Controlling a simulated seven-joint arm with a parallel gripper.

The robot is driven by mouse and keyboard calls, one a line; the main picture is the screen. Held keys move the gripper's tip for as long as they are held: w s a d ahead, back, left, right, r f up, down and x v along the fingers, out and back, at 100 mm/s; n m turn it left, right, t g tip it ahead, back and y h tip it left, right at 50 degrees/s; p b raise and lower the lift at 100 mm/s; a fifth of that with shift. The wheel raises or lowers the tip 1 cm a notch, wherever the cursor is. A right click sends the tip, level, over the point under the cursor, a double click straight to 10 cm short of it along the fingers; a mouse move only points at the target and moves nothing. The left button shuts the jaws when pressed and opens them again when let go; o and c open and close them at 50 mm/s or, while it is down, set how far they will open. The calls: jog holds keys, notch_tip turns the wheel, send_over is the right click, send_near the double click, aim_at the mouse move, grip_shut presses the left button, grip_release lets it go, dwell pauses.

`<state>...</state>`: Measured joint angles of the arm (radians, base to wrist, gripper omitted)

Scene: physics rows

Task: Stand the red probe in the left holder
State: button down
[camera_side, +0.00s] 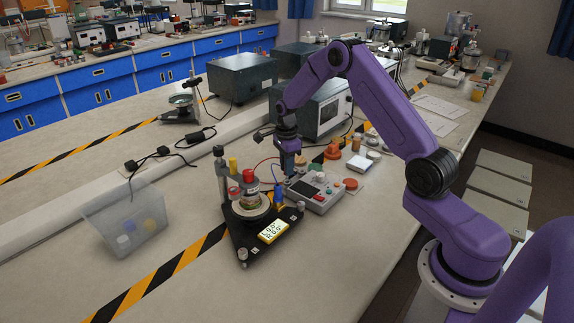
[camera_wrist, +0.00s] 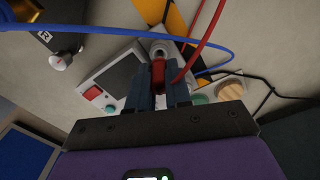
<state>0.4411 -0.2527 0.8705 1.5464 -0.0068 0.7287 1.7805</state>
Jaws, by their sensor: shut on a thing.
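My gripper (camera_wrist: 160,82) points down over the grey meter box and is shut on the red probe (camera_wrist: 158,73), whose red body shows between the two dark fingers. A red lead runs up beside it. In the side view my gripper (camera_side: 290,170) is just above the back left part of the meter box (camera_side: 322,200); the probe is mostly hidden there by the fingers. A pale round fitting (camera_wrist: 159,46) lies just beyond the probe in the wrist view; I cannot tell whether they touch. I cannot clearly make out the left holder.
A black triangular stand (camera_side: 243,236) with a yellow display (camera_side: 273,231) is close on the left. A blue upright piece (camera_side: 278,196) stands between it and the box. Red and blue leads (camera_wrist: 105,28) cross near my fingers. A clear bin (camera_side: 125,222) stands farther left.

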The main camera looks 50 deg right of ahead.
jog(key=shift+f, duration=1.5)
dwell(1.8)
jog(key=c, duration=1)
grip_release()
jog(key=shift+s, duration=0.1)
jog(key=shift+o, duration=1.3)
jog(key=shift+r, duration=3.8)
